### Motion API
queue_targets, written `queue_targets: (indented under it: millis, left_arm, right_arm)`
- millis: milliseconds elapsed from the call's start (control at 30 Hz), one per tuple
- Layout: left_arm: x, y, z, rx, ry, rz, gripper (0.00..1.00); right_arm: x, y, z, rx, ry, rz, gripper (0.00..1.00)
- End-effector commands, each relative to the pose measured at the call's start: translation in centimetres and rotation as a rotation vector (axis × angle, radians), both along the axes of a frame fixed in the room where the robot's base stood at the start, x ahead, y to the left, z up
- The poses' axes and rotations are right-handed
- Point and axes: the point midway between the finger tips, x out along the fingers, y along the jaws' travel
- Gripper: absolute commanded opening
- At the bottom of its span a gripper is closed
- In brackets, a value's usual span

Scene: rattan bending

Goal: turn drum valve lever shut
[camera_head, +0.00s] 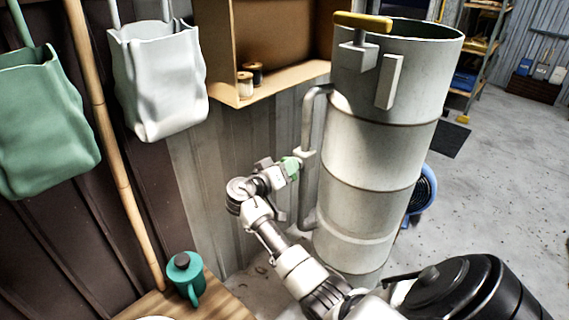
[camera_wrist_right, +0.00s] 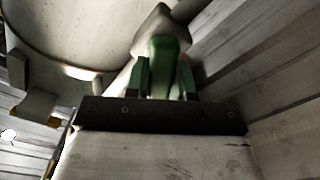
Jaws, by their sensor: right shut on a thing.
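The drum (camera_head: 375,165) is a tall, pale grey cylinder with an open top, right of centre in the head view. A grey pipe (camera_head: 309,125) runs down its left side, with a small valve block on it. My right gripper (camera_head: 287,168) is at this valve, beside the drum. In the right wrist view the green valve lever (camera_wrist_right: 166,60) stands between the two green fingers, and the right gripper (camera_wrist_right: 165,78) is shut on it. The lever's far end meets a grey block. In the head view the gripper largely hides the lever. My left gripper is not in view.
A teal watering can (camera_head: 185,275) stands on a wooden table at the lower left. White (camera_head: 158,80) and green (camera_head: 45,125) bags hang on the wall by a bamboo pole. Open floor lies to the right.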

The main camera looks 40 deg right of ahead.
Motion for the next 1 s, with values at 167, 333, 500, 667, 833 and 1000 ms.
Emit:
queue_targets:
  millis: [167,333,500,667,833,1000]
  left_arm:
    - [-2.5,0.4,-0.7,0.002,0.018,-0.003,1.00]
    - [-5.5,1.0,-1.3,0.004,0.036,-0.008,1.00]
    - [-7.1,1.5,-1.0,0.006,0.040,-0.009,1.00]
    - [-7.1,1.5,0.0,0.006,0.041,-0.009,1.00]
    - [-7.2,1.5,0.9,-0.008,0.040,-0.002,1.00]
    - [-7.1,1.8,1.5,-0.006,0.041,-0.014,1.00]
  right_arm:
    - [0.0,0.0,-0.1,-0.012,0.175,-0.004,0.00]
    - [0.0,0.0,-0.1,-0.026,0.336,-0.005,0.00]
    - [0.1,0.0,-0.2,-0.040,0.497,-0.005,0.00]
    - [0.1,0.0,-0.3,-0.052,0.642,-0.005,0.00]
    - [0.1,0.0,-0.4,-0.062,0.774,-0.006,0.00]
    - [0.1,0.0,-0.5,-0.071,0.873,-0.006,0.00]
